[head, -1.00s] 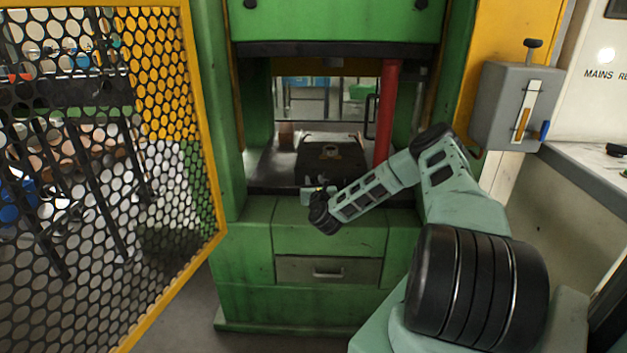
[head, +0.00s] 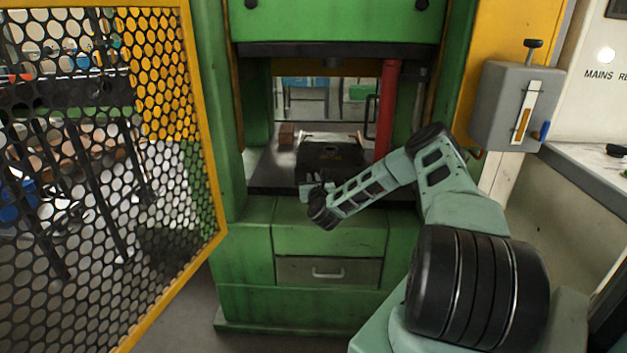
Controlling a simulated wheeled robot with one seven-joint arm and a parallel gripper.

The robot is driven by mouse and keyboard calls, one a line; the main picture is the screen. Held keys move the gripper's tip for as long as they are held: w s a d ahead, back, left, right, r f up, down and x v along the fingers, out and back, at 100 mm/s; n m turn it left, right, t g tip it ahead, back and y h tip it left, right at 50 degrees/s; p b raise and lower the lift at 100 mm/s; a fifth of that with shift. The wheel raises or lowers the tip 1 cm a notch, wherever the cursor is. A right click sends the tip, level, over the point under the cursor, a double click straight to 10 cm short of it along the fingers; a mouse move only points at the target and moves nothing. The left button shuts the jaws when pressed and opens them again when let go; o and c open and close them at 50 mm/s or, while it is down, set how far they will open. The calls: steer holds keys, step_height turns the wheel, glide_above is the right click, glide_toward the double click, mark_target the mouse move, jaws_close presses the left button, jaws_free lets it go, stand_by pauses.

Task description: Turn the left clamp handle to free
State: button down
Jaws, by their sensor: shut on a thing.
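My gripper (head: 314,187) is at the front edge of the press bed (head: 268,181), by the lower left front corner of a dark die block (head: 332,156). Its jaws are shut on a small grey part at that corner. This part is where the left clamp handle appears to be, but it is too small and too covered by the jaws to make out its shape or angle. The forearm comes in from the right, below the block. No right clamp handle can be made out.
A red post (head: 387,115) stands right of the block. A small brown block (head: 287,134) lies at the back left of the bed. An open yellow mesh guard (head: 214,190) fills the left side. A grey lever box (head: 497,104) is at the right.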

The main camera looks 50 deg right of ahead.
steer(key=shift+a, duration=0.1)
steer(key=n, duration=0.2)
steer(key=n+g, duration=0.1)
steer(key=w+n+p, duration=0.1)
steer(key=n, duration=0.1)
steer(key=shift+a+f+n, duration=0.15)
steer(key=shift+a+n, duration=0.15)
steer(key=shift+a, duration=0.1)
steer(key=n, duration=0.1)
steer(key=n+g, duration=0.1)
steer(key=n, duration=0.2)
steer(key=shift+w+a+f+p, duration=0.25)
steer(key=shift+w+f+p, duration=0.1)
steer(key=shift+f, duration=0.05)
steer(key=n, duration=0.1)
steer(key=n+g, duration=0.1)
steer(key=shift+w+a+f+n, duration=0.1)
steer(key=shift+a+f+n, duration=0.05)
steer(key=shift+f+n, duration=0.25)
steer(key=shift+f+n+g+h, duration=0.2)
steer(key=shift+f+n+h, duration=0.05)
steer(key=shift+n, duration=0.5)
steer(key=shift+f+n+g+h, duration=0.2)
steer(key=shift+n+h, duration=0.05)
steer(key=shift+n, duration=0.5)
steer(key=c, duration=1.6)
jaws_free()
steer(key=shift+o, duration=0.2)
